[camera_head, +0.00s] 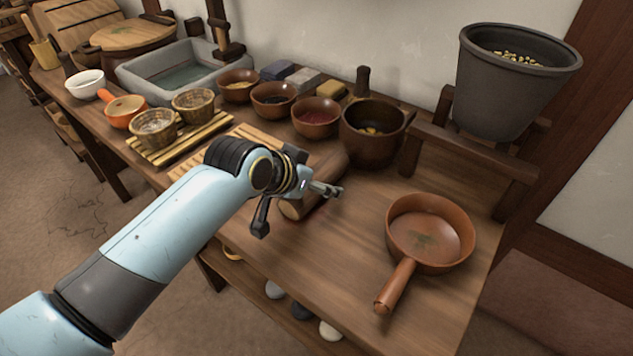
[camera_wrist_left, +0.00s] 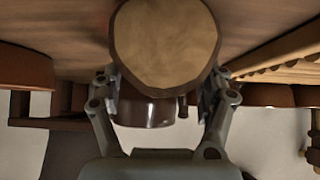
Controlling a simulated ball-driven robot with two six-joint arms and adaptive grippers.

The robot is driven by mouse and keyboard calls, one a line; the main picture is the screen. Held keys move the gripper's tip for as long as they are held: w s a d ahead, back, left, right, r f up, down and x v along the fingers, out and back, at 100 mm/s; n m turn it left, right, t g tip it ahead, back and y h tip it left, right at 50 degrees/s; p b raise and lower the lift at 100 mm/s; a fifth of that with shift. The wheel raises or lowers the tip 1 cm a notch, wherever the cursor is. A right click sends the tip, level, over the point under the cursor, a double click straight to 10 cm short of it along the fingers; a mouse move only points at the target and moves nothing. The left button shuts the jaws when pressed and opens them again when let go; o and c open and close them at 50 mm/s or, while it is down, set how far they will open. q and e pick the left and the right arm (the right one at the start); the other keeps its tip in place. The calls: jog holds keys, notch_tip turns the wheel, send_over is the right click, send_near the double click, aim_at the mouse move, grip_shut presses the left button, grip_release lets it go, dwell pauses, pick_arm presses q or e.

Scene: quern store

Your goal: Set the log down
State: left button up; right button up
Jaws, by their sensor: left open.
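The log (camera_head: 298,209) is a short brown piece with dark bark, lying on its side on the wooden table by my left gripper (camera_head: 298,206). In the left wrist view its pale round cut end (camera_wrist_left: 165,42) faces the camera, between the two fingers of the gripper (camera_wrist_left: 161,95). The fingers are open, one on each side of the log. Whether either finger touches the bark is unclear. My gripper hides part of the log in the head view. My right gripper is not in view.
A brown pan (camera_head: 428,232) stands to the right, its handle toward the front edge. A dark pot (camera_head: 370,140) and several bowls, including a red one (camera_head: 316,117), stand behind. A slatted board (camera_head: 245,139) lies left of the log. The table (camera_head: 335,265) is clear in front.

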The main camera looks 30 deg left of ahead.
pick_arm(q)
jog(key=c, duration=1.5)
